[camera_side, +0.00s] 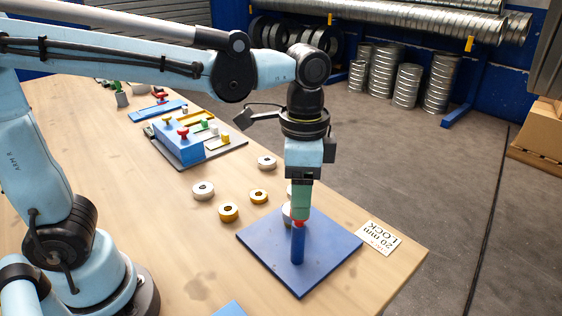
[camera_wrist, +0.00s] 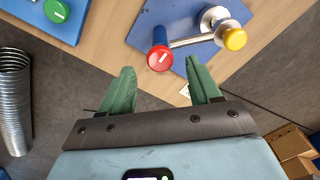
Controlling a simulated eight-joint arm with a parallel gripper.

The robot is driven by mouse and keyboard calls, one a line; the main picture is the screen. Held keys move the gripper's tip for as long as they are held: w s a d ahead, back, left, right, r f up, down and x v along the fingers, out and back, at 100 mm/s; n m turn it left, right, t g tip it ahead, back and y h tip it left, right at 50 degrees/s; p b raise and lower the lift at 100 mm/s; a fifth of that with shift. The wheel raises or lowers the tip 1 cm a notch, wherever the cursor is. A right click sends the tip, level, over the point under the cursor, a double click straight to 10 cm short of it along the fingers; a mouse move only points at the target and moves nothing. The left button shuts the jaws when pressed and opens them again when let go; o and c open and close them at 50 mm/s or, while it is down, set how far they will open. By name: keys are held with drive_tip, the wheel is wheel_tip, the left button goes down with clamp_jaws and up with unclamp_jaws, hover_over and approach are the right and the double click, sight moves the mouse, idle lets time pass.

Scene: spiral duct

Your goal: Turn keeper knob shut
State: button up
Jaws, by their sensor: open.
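A red knob (camera_wrist: 160,58) with a white line on top sits on an upright blue post (camera_side: 297,246). The post stands on a blue square plate (camera_side: 327,240) at the table's front. I take this as the keeper knob. In the side view, my gripper (camera_side: 299,216) points straight down over the post, its green fingertips at the height of the red knob. In the wrist view, my gripper (camera_wrist: 160,72) is open, with one finger on each side of the knob and gaps between. Whether the fingertips reach down past the knob is unclear.
In the wrist view, a yellow knob (camera_wrist: 234,39) and a silver rod (camera_wrist: 190,41) with round ends lie right of the red knob. A lettered card (camera_side: 378,238) is beside the plate.

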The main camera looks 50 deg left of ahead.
wheel_tip(320, 180, up, 9)
idle(0.4)
drive_tip(key=shift+a, duration=0.1)
drive_tip(key=s+a+f+n+t, duration=0.3)
drive_tip(key=a+f+n+t, duration=0.4)
drive_tip(key=a+f+n, duration=0.2)
drive_tip(key=a+f, duration=0.2)
drive_tip(key=a, duration=0.1)
drive_tip(key=shift+a+f, duration=0.2)
drive_tip(key=shift+a, duration=0.1)
idle(0.5)
